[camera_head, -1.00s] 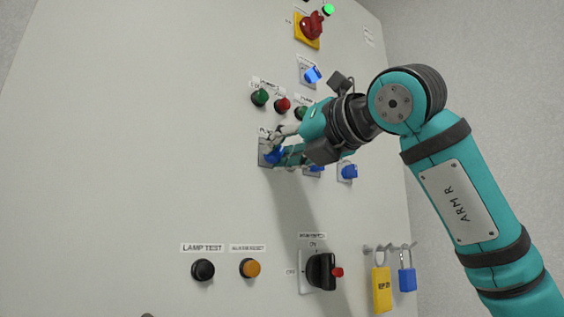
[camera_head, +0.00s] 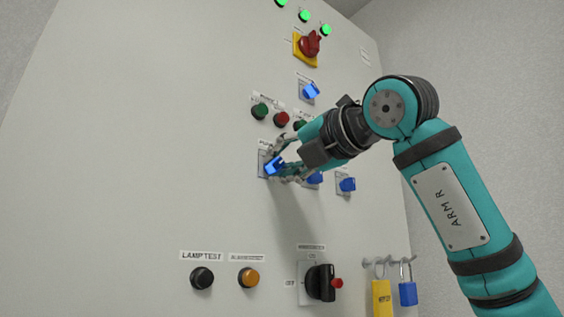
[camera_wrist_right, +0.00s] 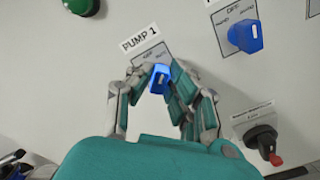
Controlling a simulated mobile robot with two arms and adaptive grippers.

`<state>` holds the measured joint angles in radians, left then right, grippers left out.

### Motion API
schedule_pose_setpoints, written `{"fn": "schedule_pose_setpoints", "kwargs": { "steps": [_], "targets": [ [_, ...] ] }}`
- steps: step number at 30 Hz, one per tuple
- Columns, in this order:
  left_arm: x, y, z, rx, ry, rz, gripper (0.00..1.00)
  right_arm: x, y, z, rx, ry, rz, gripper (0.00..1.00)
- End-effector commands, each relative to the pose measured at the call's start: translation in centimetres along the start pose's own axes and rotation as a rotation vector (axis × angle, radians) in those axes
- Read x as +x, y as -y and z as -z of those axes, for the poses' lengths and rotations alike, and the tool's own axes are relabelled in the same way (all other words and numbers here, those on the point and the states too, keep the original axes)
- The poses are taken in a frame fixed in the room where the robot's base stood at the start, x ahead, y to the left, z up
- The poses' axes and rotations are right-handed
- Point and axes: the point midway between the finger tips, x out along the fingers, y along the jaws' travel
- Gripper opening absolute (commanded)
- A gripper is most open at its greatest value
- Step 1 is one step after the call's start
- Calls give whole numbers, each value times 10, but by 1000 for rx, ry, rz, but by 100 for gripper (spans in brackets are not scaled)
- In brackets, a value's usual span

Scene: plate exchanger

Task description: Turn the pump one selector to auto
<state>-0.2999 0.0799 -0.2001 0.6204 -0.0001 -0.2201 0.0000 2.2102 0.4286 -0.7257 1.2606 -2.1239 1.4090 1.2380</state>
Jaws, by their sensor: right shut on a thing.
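The pump one selector is a blue knob (camera_head: 274,166) on a grey plate at the middle of the panel. In the right wrist view the blue knob (camera_wrist_right: 159,79) sits under the "PUMP 1" label (camera_wrist_right: 139,38) and looks tilted on its plate. My right gripper (camera_head: 279,166) reaches it from the right. Its fingers (camera_wrist_right: 159,84) stand on both sides of the knob and are shut on it. The fingers hide part of the plate and its position marks, so the marked position cannot be read. My left gripper is not in view.
Other blue selectors (camera_head: 347,185) sit close to the right of the gripper. Green (camera_head: 260,111) and red (camera_head: 282,119) buttons are just above. A red-and-yellow switch (camera_head: 309,44) and lit green lamps (camera_head: 305,15) are higher. A black rotary switch (camera_head: 320,283) and padlocks (camera_head: 381,298) are below.

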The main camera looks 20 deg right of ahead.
Motion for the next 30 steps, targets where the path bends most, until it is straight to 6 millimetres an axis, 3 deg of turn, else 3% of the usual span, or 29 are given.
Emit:
{"fn": "schedule_pose_setpoints", "kwargs": {
  "steps": [3, 4, 9, 20, 30],
  "targets": [
    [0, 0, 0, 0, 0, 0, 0, 0, 0, 0, 2, 0, 0, 0],
    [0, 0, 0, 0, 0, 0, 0, 0, 0, 0, 2, 0, 0, 16],
    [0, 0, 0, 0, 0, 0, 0, 0, 0, 0, 1, 0, 0, 38],
    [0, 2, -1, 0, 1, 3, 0, -7, 0, -1, -1, 1, -1, 38],
    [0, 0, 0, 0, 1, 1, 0, -74, 0, -1, -1, 3, -3, 38]
  ]
}}
